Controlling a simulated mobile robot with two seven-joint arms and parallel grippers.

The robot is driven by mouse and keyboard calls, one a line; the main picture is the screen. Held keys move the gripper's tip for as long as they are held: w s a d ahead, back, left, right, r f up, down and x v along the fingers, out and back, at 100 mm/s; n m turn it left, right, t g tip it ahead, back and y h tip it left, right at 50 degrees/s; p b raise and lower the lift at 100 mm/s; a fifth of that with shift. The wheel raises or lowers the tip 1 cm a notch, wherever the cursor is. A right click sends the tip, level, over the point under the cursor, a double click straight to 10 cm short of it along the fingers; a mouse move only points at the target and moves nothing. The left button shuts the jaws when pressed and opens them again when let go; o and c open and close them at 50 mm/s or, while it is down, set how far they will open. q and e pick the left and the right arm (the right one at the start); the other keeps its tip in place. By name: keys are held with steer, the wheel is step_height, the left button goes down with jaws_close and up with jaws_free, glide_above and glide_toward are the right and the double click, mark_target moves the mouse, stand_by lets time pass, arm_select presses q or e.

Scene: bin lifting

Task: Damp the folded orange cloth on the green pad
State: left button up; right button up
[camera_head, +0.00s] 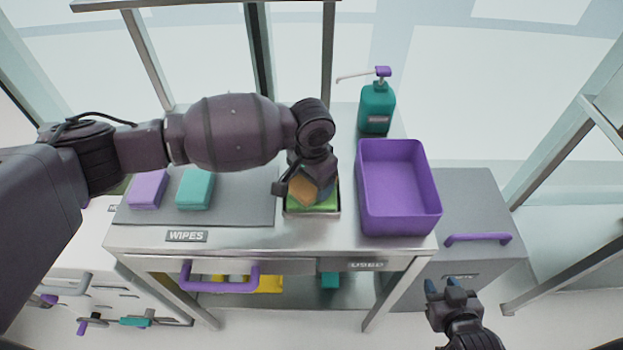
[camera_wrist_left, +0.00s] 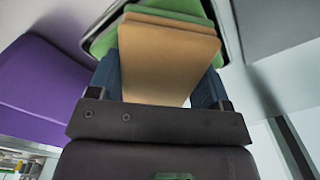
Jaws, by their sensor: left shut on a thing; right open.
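The folded orange cloth (camera_head: 301,190) is at the green pad (camera_head: 328,200) in the middle of the trolley top. My left gripper (camera_head: 308,188) is above the pad and shut on the cloth. In the left wrist view the orange cloth (camera_wrist_left: 165,60) sits between the blue fingertips (camera_wrist_left: 163,82), with its far end over the green pad (camera_wrist_left: 180,8). I cannot tell whether the cloth presses on the pad. The pad lies in a shallow metal tray (camera_head: 312,215). My right gripper (camera_head: 453,292) is open and empty, low in front of the trolley's right side.
A purple bin (camera_head: 430,190) stands right of the pad. A teal pump bottle (camera_head: 376,108) stands behind it. A purple cloth (camera_head: 148,189) and a teal cloth (camera_head: 195,188) lie on the grey mat (camera_head: 250,208) at left. A grey lidded box (camera_head: 480,200) with a purple handle is at right.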

arm_select(q)
steer(key=shift+f, duration=0.1)
arm_select(e)
steer(key=shift+w+r, duration=0.2)
arm_select(q)
steer(key=shift+s, duration=0.1)
arm_select(e)
steer(key=shift+s, duration=0.2)
arm_select(q)
steer(key=shift+f, duration=0.1)
arm_select(e)
steer(key=shift+s+f, duration=0.35)
steer(key=shift+w+r, duration=0.1)
